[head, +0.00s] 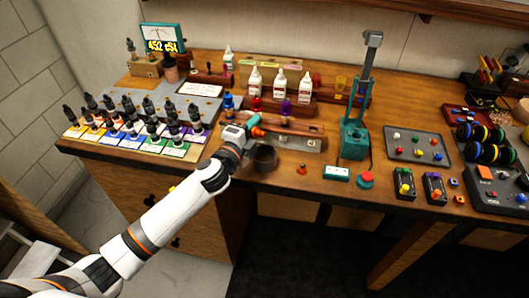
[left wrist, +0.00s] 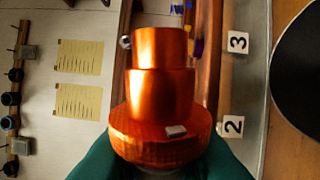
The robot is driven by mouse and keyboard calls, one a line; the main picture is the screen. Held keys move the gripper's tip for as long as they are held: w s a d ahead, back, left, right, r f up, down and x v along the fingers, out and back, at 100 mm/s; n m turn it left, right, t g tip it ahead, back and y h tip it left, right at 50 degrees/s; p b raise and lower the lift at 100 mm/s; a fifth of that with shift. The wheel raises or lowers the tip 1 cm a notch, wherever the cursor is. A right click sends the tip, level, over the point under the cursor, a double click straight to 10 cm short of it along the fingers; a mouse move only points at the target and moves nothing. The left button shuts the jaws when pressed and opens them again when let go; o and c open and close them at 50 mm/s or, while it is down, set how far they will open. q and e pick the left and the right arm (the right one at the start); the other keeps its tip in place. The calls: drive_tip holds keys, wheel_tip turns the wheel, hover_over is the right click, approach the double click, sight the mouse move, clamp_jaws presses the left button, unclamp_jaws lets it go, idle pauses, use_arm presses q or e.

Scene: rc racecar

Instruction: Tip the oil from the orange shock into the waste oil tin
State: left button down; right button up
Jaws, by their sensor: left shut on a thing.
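The orange shock (head: 257,131) is held in my left gripper (head: 250,125), beside the front wooden rack. In the left wrist view the shock (left wrist: 162,95) is a stepped, shiny orange cylinder with a wider ribbed base, between the teal fingers (left wrist: 165,160) shut on it. A dark round tin (head: 265,158), seemingly the waste oil tin, stands just below and right of the gripper near the table's front edge. A dark disc (left wrist: 300,65) at the right of the left wrist view may be the same tin. Any oil is hidden. My right gripper is not in view.
Blue, red and purple shocks (head: 286,107) stand in the rack (head: 305,128) behind. Several dark shocks on coloured cards (head: 130,135) fill the left. A teal press (head: 355,140) rises to the right, with a teal-and-white box (head: 336,173) and red button (head: 365,180) in front.

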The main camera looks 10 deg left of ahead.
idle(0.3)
use_arm(q)
drive_tip(key=r+n+p, duration=0.1)
drive_tip(key=n, duration=0.1)
drive_tip(key=n+p, duration=0.1)
drive_tip(key=n, duration=0.1)
drive_tip(key=shift+d+r, duration=0.2)
drive_tip(key=shift+r, duration=0.2)
drive_tip(key=shift+s+d+r+n+p, duration=0.15)
drive_tip(key=shift+r+n+p, duration=0.15)
drive_tip(key=shift+n+p, duration=0.35)
drive_tip(key=shift+w+d+r+n+p, duration=0.1)
drive_tip(key=shift+d+r+n+p, duration=0.2)
drive_tip(key=shift+n, duration=0.5)
drive_tip(key=shift+s+d+r+n+p, duration=0.1)
drive_tip(key=shift+r+n+p, duration=0.35)
drive_tip(key=shift+n, duration=0.3)
drive_tip(key=shift+f, duration=0.1)
